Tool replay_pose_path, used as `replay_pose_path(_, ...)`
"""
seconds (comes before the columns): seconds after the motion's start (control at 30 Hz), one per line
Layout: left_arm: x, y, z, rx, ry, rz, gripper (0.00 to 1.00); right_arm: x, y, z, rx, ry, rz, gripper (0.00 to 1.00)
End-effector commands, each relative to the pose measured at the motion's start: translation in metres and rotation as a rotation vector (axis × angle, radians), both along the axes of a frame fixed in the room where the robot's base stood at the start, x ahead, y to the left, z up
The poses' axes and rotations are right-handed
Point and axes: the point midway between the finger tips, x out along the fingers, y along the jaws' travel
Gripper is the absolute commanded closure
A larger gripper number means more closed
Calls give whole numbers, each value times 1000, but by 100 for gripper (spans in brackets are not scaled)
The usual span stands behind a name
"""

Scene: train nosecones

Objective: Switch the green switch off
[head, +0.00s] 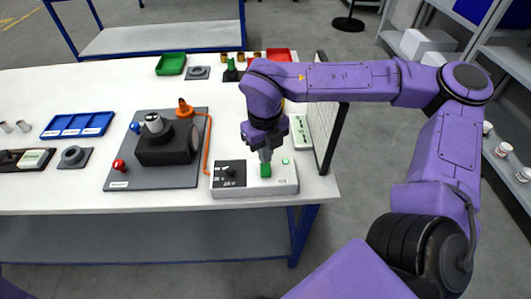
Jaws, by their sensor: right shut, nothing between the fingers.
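A white control box (217,190) stands near the right front corner of the white table. A green switch (265,170) sits on its top, right of a black knob (230,171). My right gripper (265,160) points down right above the green switch, with its fingers shut and empty. Its tips are at or very near the switch; I cannot tell if they touch. The gripper partly hides the switch, so its on or off position cannot be made out. A small round green light or button (285,161) shows on the box to the right. My left gripper is not in view.
A grey board (118,183) with a black device (165,148) and an orange cable (208,135) lies left of the box. An upright panel (333,125) stands to the right. A blue tray (78,125), a green tray (171,64) and a red tray (279,55) lie farther off.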

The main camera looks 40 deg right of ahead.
Motion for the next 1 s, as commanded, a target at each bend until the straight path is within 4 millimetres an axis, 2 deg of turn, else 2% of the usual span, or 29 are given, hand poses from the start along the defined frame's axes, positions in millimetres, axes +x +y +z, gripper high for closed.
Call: replay_pose_path(1.0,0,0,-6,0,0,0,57,0,0,-9,0,0,0,100)
